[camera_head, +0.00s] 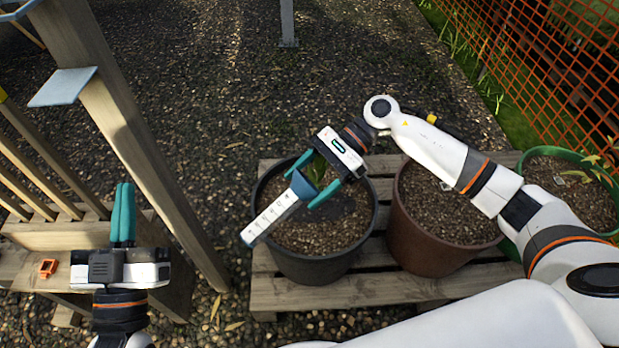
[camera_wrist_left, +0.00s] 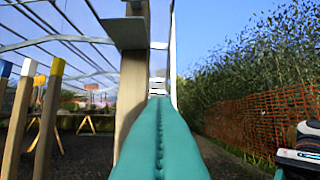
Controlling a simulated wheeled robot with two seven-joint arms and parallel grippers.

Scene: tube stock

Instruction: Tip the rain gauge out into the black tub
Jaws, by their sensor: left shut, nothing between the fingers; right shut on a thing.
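The rain gauge (camera_head: 272,217) is a pale graduated tube with a blue wider end. It lies tilted over the black tub (camera_head: 310,268), its pale end reaching past the tub's left rim. My right gripper (camera_head: 303,188) is shut on the gauge near its blue end, one teal finger on each side. The tub holds brown soil with a darker patch and a green plant partly hidden by the gripper. Whether anything is inside the gauge cannot be seen. My left gripper (camera_head: 124,190) is shut and empty, away to the left; its teal fingers also show in the left wrist view (camera_wrist_left: 160,130).
A brown pot (camera_head: 425,245) and a green-rimmed pot (camera_head: 570,153) stand right of the tub on a wooden pallet (camera_head: 350,292). A wooden post (camera_head: 140,130) stands between my left gripper and the tub. An orange clip (camera_head: 48,268) lies on the wooden ledge at left.

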